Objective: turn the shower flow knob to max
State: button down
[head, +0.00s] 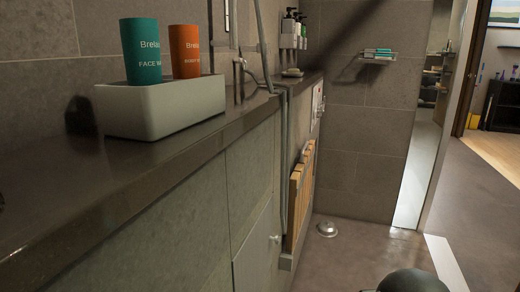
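No part that I can clearly make out as the shower flow knob shows. A pale panel with small chrome fittings (319,104) is on the left wall of the shower area, seen edge-on, above a folded wooden seat. Another small chrome fitting (240,68) stands up by the ledge, beside a grey hose. I cannot tell whether either bears the knob, or how it is set. My gripper is not in view. A dark rounded part at the bottom right edge looks like part of my arm.
A stone ledge (130,178) runs along the left, carrying a white box (165,108) with a teal tube (141,52) and an orange tube (186,50). The folded wooden seat (299,195) is on the wall. A round floor fitting (327,229) sits on otherwise clear floor.

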aim_at(317, 113)
jog(key=z, duration=0.4)
jog(key=i, duration=0.45)
jog(key=z, duration=0.8)
jog(key=i, duration=1.6)
jog(key=u, duration=1.2)
jog(key=i, duration=0.4)
jog(key=u, duration=0.35)
